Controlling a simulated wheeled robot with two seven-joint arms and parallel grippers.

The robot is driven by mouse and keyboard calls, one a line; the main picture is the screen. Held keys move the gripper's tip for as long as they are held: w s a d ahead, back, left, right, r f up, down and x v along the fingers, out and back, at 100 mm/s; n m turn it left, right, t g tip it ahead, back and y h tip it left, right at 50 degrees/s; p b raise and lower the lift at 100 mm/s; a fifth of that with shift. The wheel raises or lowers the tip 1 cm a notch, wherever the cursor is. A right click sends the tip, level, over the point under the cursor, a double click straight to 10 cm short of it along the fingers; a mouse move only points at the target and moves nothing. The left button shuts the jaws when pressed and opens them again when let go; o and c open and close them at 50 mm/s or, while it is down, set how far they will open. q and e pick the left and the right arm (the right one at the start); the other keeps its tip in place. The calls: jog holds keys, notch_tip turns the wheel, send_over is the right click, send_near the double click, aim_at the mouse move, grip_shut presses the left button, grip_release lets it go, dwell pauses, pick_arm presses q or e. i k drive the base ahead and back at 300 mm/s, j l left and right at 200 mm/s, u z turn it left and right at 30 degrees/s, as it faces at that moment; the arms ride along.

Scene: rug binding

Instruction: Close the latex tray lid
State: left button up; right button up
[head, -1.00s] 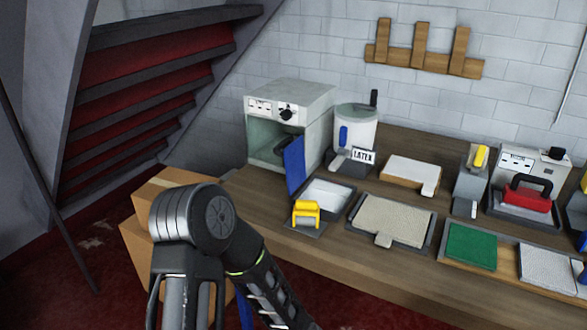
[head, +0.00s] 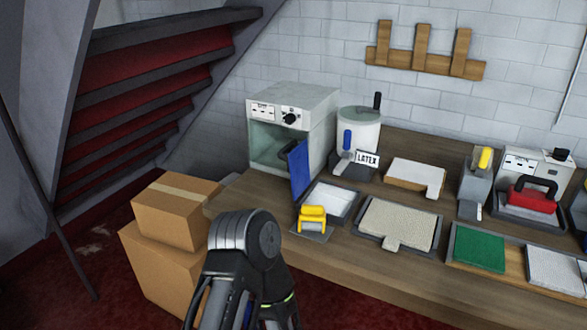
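The latex tray (head: 331,201) is a shallow grey tray with a white inside, on the bench left of the middle. Its blue lid (head: 299,170) stands upright at the tray's left edge, so the tray is open. A yellow-handled tool (head: 312,215) stands on a small grey base at the tray's front. A white latex pot with a LATEX label (head: 367,159) stands behind the tray. One of my arms rises from the bottom of the view in front of the bench; its gripper is out of frame. No gripper shows.
A white open-fronted machine (head: 290,120) stands behind the lid. A beige rug piece on a dark tray (head: 397,224) lies to the right, with a green pad (head: 479,248) beyond it. Cardboard boxes (head: 165,220) are stacked left of the bench.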

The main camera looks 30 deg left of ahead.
aim_at(298, 159)
jog(key=j+z, duration=0.1)
jog(key=j, duration=1.15)
jog(key=k+j+z, duration=0.15)
jog(key=j, duration=0.45)
jog(key=j+z, duration=0.1)
jog(key=j, duration=0.55)
jog(key=k+j+z, duration=0.1)
jog(key=j, duration=0.5)
